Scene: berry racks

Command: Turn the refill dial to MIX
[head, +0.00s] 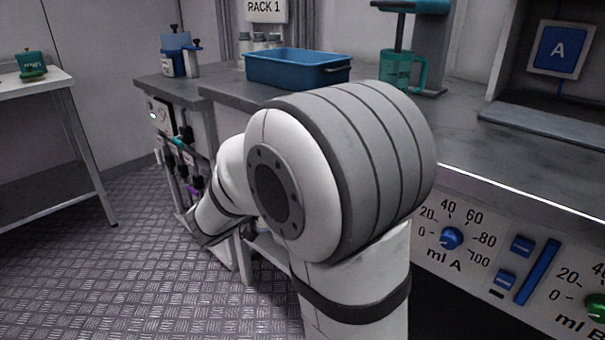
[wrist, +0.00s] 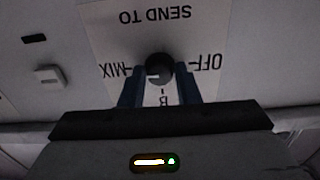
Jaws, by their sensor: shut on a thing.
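In the wrist view, which shows the panel upside down, a dark round dial knob (wrist: 159,66) sits on a white plate (wrist: 100,20) lettered SEND TO. The plate has MIX at the left, OFF at the right and B at the bottom. The word refill is not seen there. My gripper (wrist: 161,86) has its two blue fingers on either side of the knob, shut on it. A small pale mark on the knob lies left of its middle, on the MIX side; its exact pointing is hard to tell. In the head view my arm hides the gripper and this dial.
A blue tray (head: 290,70) and a teal jug (head: 403,72) stand on the grey counter. The front panel at right has a blue ml A dial (head: 451,238) and a green ml B dial (head: 597,307). A side table (head: 62,82) stands far left, with open floor before it.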

